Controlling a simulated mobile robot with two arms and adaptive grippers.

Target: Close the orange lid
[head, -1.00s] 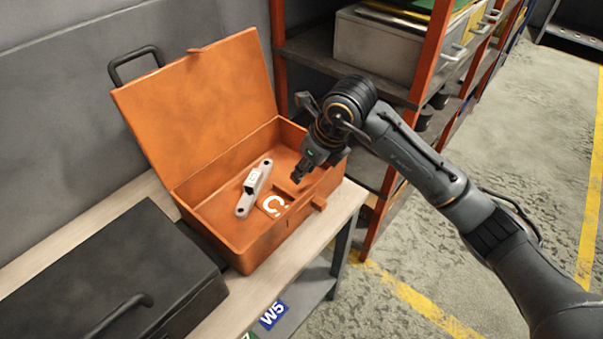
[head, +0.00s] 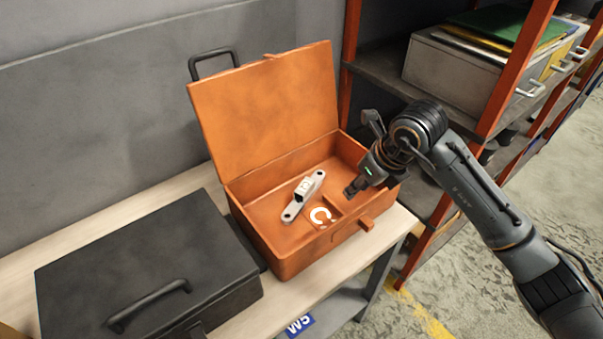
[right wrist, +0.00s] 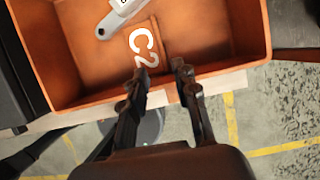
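The orange lid (head: 266,112) of the orange toolbox (head: 290,262) stands open, tilted up at the back of the box, with a black handle on its outer side. Inside the box lie a grey metal bracket (head: 303,195) and an orange plate marked C2 (head: 321,216); the marking also shows in the right wrist view (right wrist: 143,47). My right gripper (head: 352,190) is over the right front part of the box. In the right wrist view its two fingers (right wrist: 159,72) are apart with nothing between them. My left gripper is in neither view.
A closed black case (head: 150,262) stands left of the orange box on the light workbench (head: 125,207). A shelf rack with orange posts (head: 515,68) and a grey drawer box (head: 460,72) stands close on the right. A grey wall is behind.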

